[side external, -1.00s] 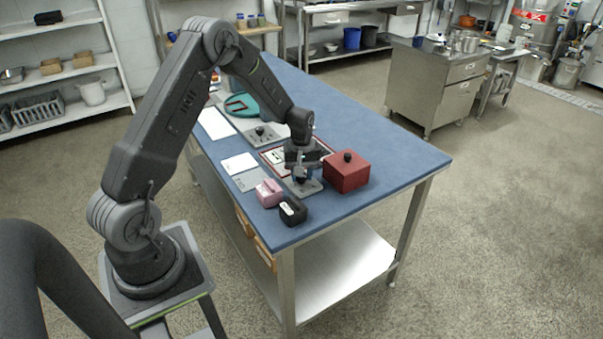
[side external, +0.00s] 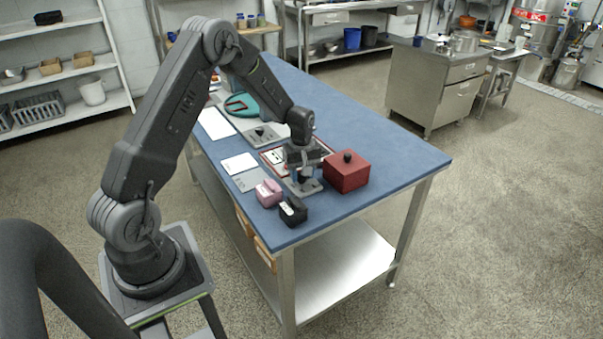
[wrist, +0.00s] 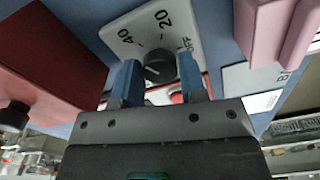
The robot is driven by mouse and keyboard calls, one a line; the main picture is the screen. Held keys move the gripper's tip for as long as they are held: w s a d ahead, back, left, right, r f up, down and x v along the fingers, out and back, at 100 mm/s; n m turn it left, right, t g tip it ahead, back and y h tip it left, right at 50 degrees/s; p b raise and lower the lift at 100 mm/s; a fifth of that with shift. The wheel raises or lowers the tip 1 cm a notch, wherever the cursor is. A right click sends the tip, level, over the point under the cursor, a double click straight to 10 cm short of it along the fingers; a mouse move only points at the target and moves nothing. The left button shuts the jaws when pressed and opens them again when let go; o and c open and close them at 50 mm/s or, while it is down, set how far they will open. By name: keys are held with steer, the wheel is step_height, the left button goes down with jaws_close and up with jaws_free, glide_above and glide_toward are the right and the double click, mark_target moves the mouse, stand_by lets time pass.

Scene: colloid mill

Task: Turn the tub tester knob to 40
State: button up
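The tub tester is a light grey plate (wrist: 133,28) marked 40, 20 and OFF, with a round dark knob (wrist: 159,69) on it. A short pale line on the knob slants toward its left side in the wrist view; its exact setting is hard to read. In the side view the plate (side external: 306,188) lies near the table's front end. My gripper (wrist: 159,66) points down over the knob. Its two blue fingers stand apart, one on each side of the knob. They look open, with no clear grip on it. The gripper also shows in the side view (side external: 304,172).
A red box (side external: 346,174) with a black knob stands close to the right of my gripper. A pink block (side external: 268,193) and a black block (side external: 292,211) sit at the front left. The right part of the blue table (side external: 378,140) is clear.

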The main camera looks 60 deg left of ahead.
steer(key=o, duration=0.4)
steer(key=shift+r, duration=0.1)
step_height(320, 180, up, 14)
steer(key=shift+f, duration=0.15)
stand_by(0.3)
